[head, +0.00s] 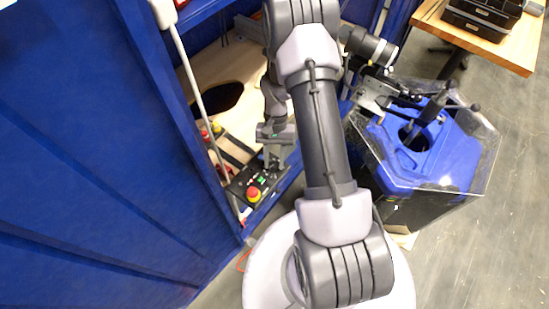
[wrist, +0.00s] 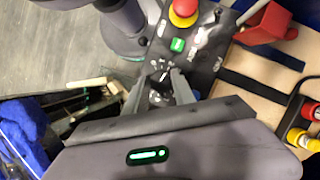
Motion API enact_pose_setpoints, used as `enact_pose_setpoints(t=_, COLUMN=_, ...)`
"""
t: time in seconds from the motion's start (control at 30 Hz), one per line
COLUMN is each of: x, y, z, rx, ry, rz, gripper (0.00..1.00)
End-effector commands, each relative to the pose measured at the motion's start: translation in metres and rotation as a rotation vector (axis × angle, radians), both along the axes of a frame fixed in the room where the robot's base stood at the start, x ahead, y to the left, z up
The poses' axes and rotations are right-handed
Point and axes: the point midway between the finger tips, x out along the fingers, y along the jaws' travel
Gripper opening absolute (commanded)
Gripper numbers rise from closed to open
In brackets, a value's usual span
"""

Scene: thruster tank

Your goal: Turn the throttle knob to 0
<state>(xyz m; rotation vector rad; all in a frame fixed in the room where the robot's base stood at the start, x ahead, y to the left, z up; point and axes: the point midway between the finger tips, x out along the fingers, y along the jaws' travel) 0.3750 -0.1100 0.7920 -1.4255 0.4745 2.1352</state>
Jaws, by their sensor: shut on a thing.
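The black control panel (head: 240,187) sits at the front edge of the wooden bench inside the blue frame. It also shows in the wrist view (wrist: 204,60), with white dial marks too small to read. In the wrist view my gripper's fingers (wrist: 160,90) are shut on the small black throttle knob (wrist: 159,77), one finger on each side. The fingers hide much of the knob, so I cannot tell its setting. In the head view my gripper hides the knob.
A red emergency stop (wrist: 185,10) on a yellow base and a green button (wrist: 177,45) are close by on the panel. A red-handled switch (wrist: 268,24) stands beyond. A clear-walled tank with a blue top (head: 440,150) stands right of my arm.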

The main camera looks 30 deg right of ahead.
Motion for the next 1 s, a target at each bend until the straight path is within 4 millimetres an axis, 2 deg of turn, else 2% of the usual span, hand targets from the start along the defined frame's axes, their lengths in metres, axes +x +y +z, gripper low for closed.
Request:
enact_pose_setpoints(t=0.6, x=0.0017, y=0.0037, z=0.0014, rx=0.000, ry=-0.001, rz=0.583, gripper=0.00)
enact_pose_setpoints(t=1.0, x=0.0017, y=0.0052, z=0.0009, rx=0.000, ry=-0.002, rz=0.876, gripper=0.00)
